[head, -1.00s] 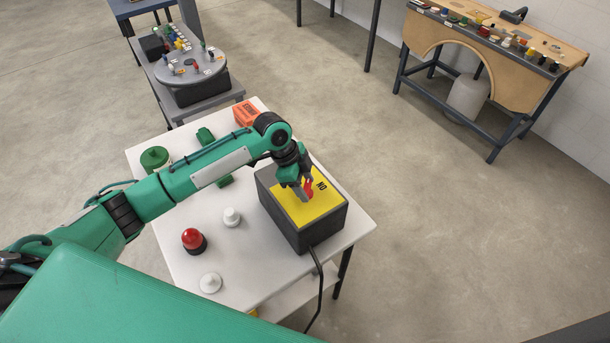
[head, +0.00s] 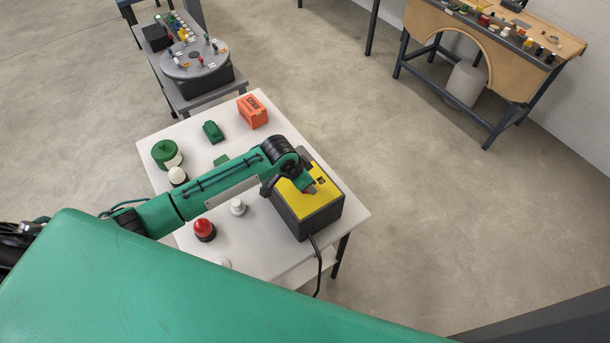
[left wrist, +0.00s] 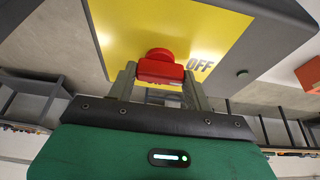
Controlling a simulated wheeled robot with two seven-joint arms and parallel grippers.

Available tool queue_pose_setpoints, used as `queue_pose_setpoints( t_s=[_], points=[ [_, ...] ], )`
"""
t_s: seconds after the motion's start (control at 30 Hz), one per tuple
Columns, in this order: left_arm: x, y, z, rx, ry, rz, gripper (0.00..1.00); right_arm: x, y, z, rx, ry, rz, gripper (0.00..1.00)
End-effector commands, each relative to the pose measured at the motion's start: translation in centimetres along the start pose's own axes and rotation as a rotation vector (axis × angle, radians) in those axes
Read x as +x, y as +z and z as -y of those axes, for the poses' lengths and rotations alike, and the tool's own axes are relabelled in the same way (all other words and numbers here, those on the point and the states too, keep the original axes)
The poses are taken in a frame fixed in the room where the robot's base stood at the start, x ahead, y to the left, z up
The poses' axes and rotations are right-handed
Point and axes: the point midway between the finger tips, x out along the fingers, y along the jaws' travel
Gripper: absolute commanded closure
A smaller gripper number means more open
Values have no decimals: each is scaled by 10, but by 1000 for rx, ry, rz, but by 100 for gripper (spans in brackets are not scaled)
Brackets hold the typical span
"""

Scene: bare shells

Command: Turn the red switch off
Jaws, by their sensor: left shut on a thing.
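The switch box (head: 295,211) is dark grey with a yellow top plate (head: 295,204) and stands at the table's right side. The ON label (head: 320,180) shows beside my left gripper (head: 309,189), which hides the red switch in the head view. In the left wrist view, the red switch (left wrist: 160,68) sits between the fingers of my left gripper (left wrist: 160,84), which is shut on it. My right gripper is not in view.
The white table (head: 270,262) also holds a red dome lamp (head: 205,229), a white knob (head: 238,207), a green round container (head: 166,154), a green block (head: 212,131) and an orange box (head: 252,112). A black cable (head: 319,265) hangs from the switch box.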

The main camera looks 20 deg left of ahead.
Motion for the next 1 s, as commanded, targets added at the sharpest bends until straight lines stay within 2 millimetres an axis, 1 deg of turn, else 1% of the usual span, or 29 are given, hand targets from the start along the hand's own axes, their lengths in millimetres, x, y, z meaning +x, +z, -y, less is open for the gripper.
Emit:
queue_pose_setpoints(
  t_s=[0.03, 0.2, 0.67, 0.7, 0.8, 1.0],
  points=[
    [-3, -2, 0, -15, -6, -2, 72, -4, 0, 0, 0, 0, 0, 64],
    [-1, -1, 0, -53, -22, -1, 71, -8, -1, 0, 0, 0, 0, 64],
    [0, -1, 1, -66, -28, -2, 71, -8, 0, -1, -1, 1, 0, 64],
    [0, -1, 0, -66, -28, -2, 46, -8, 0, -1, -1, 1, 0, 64],
    [0, 0, 0, -65, -28, -1, 27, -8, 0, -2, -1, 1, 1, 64],
    [0, 0, 0, -64, -27, 0, 27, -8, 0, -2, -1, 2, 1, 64]
  ],
)
